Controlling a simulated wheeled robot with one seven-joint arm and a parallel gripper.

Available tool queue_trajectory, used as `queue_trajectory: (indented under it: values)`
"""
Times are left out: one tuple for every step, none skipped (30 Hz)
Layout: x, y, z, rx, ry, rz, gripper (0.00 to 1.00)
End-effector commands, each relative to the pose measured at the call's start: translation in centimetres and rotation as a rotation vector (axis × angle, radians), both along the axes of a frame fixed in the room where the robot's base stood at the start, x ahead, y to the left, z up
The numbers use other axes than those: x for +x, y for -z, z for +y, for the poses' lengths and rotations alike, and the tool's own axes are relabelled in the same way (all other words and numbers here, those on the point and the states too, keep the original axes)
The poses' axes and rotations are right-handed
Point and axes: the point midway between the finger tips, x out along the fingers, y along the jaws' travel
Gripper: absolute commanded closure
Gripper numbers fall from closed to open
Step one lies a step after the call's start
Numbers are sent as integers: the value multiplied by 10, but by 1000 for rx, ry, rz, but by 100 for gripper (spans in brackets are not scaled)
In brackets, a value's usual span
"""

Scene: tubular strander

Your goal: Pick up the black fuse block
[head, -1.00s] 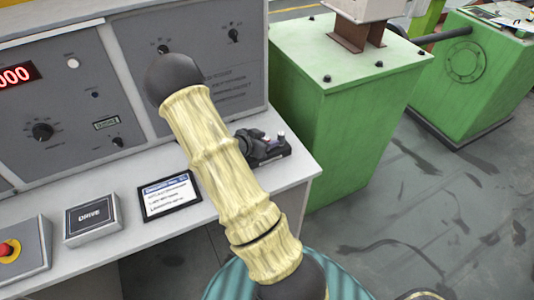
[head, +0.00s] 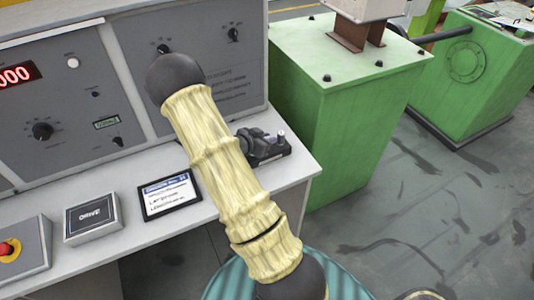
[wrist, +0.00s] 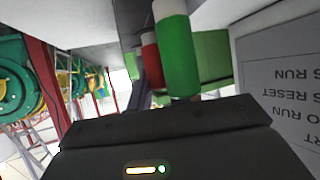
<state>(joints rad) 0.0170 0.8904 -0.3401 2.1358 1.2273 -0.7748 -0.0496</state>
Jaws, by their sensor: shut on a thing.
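The black fuse block (head: 272,153) is at the right end of the grey-white desk, small and partly covered in the head view. My gripper (head: 256,144) is dark and mostly hidden behind my pale-sleeved arm. It is shut on the block, close to the desk top; I cannot tell whether the block touches the desk. In the wrist view a dark body with a small light fills the bottom, and the fingertips are not clear. A green and white cylinder (wrist: 176,50) and a red one stand beyond it; I cannot tell what they belong to.
A control panel (head: 70,110) with knobs stands behind the desk. A small screen (head: 171,196), a DRIVE box (head: 93,218) and a red stop button (head: 9,250) are on the desk to the left. A green machine housing (head: 340,120) rises close on the right.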

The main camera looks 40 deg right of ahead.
Motion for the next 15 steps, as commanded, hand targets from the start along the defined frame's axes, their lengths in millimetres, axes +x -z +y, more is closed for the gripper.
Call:
queue_trajectory:
  values:
    - [0, -1, 0, -1, 0, -1, 100]
    - [0, -1, 0, -1, 0, -1, 100]
    - [0, -1, 0, -1, 0, -1, 100]
    - [0, -1, 0, -1, 0, -1, 100]
    - [0, -1, 0, -1, 0, -1, 100]
    - [0, -2, 0, -1, 0, -1, 100]
    - [0, -3, 0, -1, 0, -2, 100]
    - [1, -5, 0, -2, 0, -3, 100]
    - [1, -8, 0, -1, 1, -3, 100]
    - [1, -11, 0, -1, 1, -3, 100]
    - [1, -15, 0, -2, 1, -4, 100]
    - [1, -20, 0, -2, 1, -6, 100]
    - [1, -25, 0, -2, 0, -5, 100]
    - [1, -30, 0, -2, 1, -6, 100]
    - [1, -37, 0, -2, 1, -6, 100]
